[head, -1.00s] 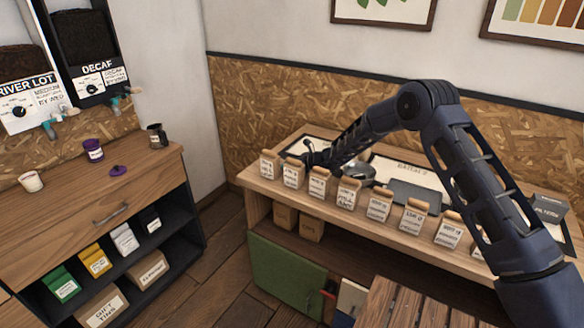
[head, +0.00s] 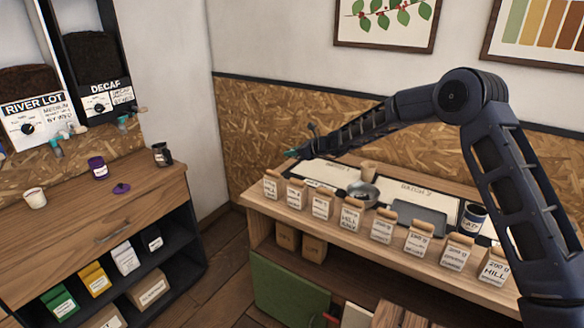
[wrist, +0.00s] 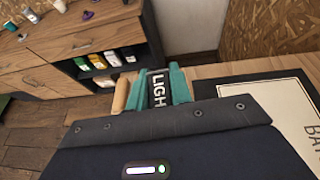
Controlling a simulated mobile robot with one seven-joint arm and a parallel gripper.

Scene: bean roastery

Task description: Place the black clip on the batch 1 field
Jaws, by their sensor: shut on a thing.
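My gripper (head: 293,153) is at the left end of the work table, above the row of bags. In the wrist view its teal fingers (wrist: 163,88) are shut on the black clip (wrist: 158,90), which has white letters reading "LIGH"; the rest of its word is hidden. The clip cannot be made out in the head view. The pale batch 1 field (head: 318,173) lies at the table's left, partly hidden by my arm. A black-bordered field (wrist: 285,115) starting with "BAT" shows right of the gripper in the wrist view.
Several labelled bags (head: 322,205) line the table's front edge. A metal bowl (head: 362,194), a tan cup (head: 369,168), a dark tray (head: 418,222) and a dark tin (head: 472,218) stand behind them. A wooden cabinet (head: 110,215) is at left.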

